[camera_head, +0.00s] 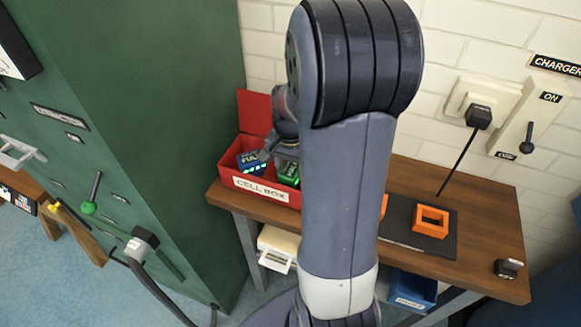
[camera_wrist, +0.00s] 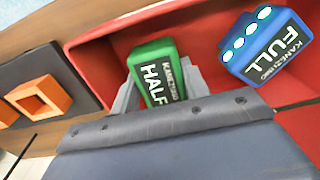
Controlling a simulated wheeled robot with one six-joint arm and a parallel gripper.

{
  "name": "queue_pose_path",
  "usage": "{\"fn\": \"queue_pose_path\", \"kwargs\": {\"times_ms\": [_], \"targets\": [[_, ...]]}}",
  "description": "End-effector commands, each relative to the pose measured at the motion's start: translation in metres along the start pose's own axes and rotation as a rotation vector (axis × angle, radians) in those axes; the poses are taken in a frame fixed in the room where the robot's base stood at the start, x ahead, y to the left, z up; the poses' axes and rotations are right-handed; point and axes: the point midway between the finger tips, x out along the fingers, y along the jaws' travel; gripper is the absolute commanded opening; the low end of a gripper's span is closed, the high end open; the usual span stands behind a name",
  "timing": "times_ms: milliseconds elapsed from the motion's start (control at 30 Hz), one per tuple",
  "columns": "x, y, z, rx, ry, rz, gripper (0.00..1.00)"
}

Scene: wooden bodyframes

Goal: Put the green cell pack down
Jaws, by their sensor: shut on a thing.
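The green cell pack (camera_wrist: 158,75), labelled HALF, is held between the jaws of my gripper (camera_wrist: 150,95) in the wrist view. In the head view the green pack (camera_head: 289,174) is inside the red cell box (camera_head: 262,193), at its right part. My gripper (camera_head: 285,150) reaches down over the box there, shut on the pack. A blue cell pack (camera_head: 250,162), labelled FULL, is in the box to the left of the green one. In the wrist view the blue pack (camera_wrist: 268,45) is to the right. I cannot tell whether the green pack touches the box floor.
The box stands on the left end of a wooden table (camera_head: 490,232). A dark mat (camera_head: 402,232) with orange square frames (camera_head: 431,221) lies right of my arm. A green cabinet (camera_head: 150,120) rises close to the box's left. My arm hides the table's middle.

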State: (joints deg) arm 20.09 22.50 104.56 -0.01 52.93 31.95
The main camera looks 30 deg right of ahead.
Motion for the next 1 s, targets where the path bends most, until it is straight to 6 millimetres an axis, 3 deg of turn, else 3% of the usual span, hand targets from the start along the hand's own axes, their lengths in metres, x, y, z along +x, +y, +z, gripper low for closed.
{"fn": "queue_pose_path", "kwargs": {"times_ms": [167, 200, 433, 767, 867, 1000], "targets": [[0.004, 0.000, 0.000, 0.000, 0.000, 0.000, 0.16], [0.004, 0.000, 0.000, 0.000, 0.000, 0.000, 0.45], [0.003, 0.000, 0.000, 0.000, 0.000, 0.000, 0.64], [-0.001, 0.000, 0.000, 0.000, 0.000, 0.000, 0.65], [-0.011, -0.001, -0.001, 0.000, 0.003, -0.002, 0.65], [-0.040, -0.001, -0.001, 0.000, 0.007, -0.004, 0.65]]}}
